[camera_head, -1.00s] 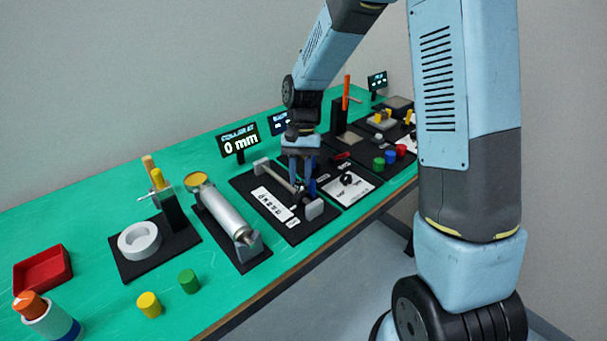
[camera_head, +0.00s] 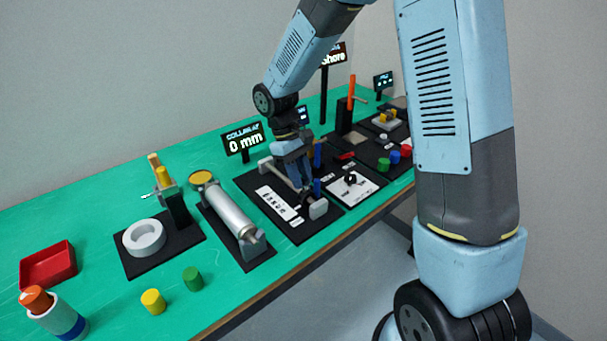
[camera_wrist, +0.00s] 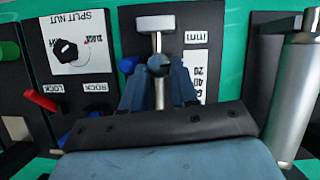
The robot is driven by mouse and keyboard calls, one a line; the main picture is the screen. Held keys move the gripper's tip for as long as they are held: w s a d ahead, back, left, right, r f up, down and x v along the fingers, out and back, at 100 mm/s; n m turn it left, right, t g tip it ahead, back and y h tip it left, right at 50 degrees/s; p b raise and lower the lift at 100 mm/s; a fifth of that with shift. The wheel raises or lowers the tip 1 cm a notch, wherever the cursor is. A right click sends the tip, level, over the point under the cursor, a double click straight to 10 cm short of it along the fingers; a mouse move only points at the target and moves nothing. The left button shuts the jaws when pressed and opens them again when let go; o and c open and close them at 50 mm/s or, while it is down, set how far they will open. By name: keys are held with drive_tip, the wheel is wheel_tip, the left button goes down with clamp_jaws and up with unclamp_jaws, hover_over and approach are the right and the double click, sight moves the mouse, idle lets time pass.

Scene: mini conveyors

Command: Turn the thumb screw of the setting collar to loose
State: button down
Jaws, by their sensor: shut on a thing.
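The setting collar sits on a pale rod (camera_wrist: 158,42) on a black board beside a white mm scale (camera_wrist: 196,65). A dark round slotted piece, seemingly its thumb screw (camera_wrist: 158,66), shows in the wrist view at my fingertips. My gripper (camera_head: 303,187) reaches down over the rod near its front end block (camera_head: 319,209). In the wrist view my gripper (camera_wrist: 158,78) has its blue fingers on either side of the dark piece, shut on it. The fingers hide much of the collar, and whether the screw is tight or loose cannot be told.
A display (camera_head: 243,141) reads "COLLAR AT 0 mm". The split nut panel with a black knob (camera_wrist: 65,50) and a red lever (camera_wrist: 40,101) are close on the other side.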

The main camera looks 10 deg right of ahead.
drive_tip(key=shift+n+h, duration=0.3)
drive_tip(key=shift+n, duration=0.6)
drive_tip(key=shift+t, duration=0.3)
drive_tip(key=shift+d, duration=0.1)
drive_tip(key=c, duration=0.9)
unclamp_jaws()
drive_tip(key=shift+o, duration=0.2)
drive_tip(key=v, duration=1.3)
drive_tip(key=shift+a+r, duration=0.2)
drive_tip(key=shift+r, duration=0.15)
drive_tip(key=shift+w+d, duration=0.1)
